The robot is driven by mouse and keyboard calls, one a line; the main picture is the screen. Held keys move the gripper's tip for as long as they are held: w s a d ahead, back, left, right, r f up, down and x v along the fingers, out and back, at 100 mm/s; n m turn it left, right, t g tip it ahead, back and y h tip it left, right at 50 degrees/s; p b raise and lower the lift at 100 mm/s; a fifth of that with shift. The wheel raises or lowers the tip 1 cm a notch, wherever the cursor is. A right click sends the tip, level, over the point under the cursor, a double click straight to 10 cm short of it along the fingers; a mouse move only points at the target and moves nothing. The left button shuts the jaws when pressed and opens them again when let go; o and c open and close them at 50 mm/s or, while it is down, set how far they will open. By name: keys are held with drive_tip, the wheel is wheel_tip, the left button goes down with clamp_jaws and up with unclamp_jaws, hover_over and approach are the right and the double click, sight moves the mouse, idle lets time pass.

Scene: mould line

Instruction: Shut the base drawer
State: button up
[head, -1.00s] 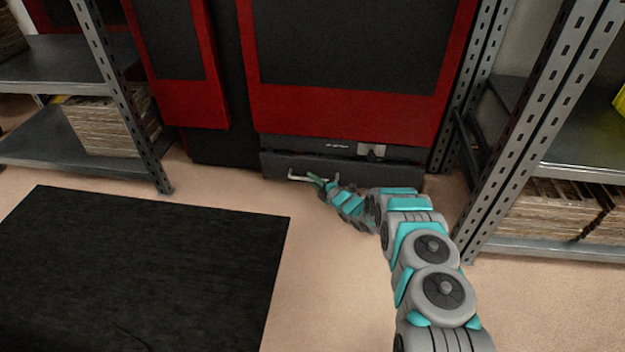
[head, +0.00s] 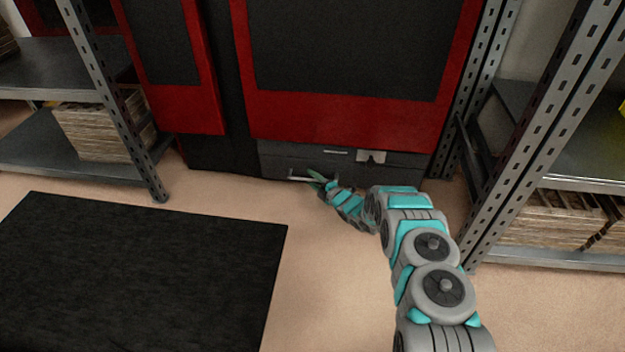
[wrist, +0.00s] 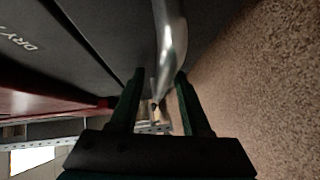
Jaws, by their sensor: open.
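The base drawer (head: 400,176) is the low dark grey front under the red machine. In the head view its front looks about level with the machine's base; a small remaining gap cannot be ruled out. Its silver bar handle (head: 299,179) is at the left part of the front. My gripper (head: 317,180) is at this handle, low over the floor. In the wrist view my gripper (wrist: 160,76) is open, with the handle (wrist: 170,40) running between the lines of its two fingers. Whether a finger touches the bar cannot be told.
Another dark front with a small handle (head: 336,152) sits just above the drawer. Metal shelving with cardboard stacks stands left (head: 85,165) and right (head: 545,245). A black mat (head: 150,265) lies on the floor at left. Bare floor lies between mat and arm.

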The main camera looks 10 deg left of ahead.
drive_tip(key=p+v, duration=0.1)
drive_tip(key=v, duration=0.7)
idle(0.6)
